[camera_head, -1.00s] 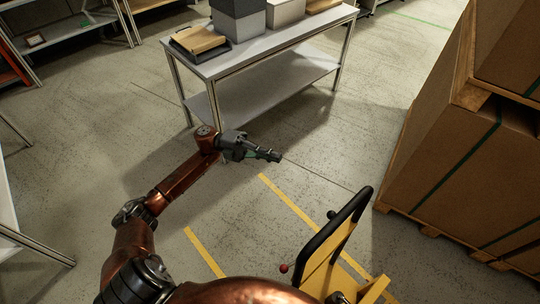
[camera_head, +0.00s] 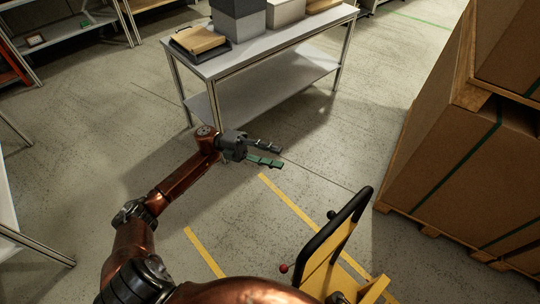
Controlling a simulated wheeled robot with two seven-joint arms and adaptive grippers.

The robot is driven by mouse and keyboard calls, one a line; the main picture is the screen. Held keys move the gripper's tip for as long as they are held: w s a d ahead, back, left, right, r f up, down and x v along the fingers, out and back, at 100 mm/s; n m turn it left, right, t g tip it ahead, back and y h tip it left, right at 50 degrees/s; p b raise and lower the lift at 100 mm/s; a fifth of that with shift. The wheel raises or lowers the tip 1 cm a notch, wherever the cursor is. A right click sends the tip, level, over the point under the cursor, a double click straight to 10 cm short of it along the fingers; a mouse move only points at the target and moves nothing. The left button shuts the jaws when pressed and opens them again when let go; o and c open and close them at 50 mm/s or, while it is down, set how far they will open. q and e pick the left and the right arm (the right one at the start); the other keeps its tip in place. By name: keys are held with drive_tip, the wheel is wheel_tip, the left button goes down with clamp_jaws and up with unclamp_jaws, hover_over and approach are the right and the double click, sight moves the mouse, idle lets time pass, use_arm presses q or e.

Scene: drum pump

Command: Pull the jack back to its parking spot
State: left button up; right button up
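The yellow jack (camera_head: 322,272) with its black looped handle (camera_head: 338,232) stands at the bottom right of centre. A red-knobbed lever (camera_head: 284,268) sticks out at its left. Its lower part is cut off by the picture edge. Yellow floor lines (camera_head: 290,204) run towards it, with another line (camera_head: 205,252) further left. My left gripper (camera_head: 279,156) is open and empty, its two fingers apart, over the floor up and left of the handle and not touching it. My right gripper is not in view.
A grey metal table (camera_head: 262,52) with boxes and a tray stands beyond my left gripper. Large strapped cartons (camera_head: 455,160) on a wooden pallet fill the right side. Shelves stand at upper left. The floor between table and jack is clear.

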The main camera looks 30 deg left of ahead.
use_arm(q)
drive_tip(key=s+a+f, duration=0.1)
drive_tip(key=a, duration=0.6)
drive_tip(key=shift+s+a, duration=0.2)
drive_tip(key=shift+a, duration=0.2)
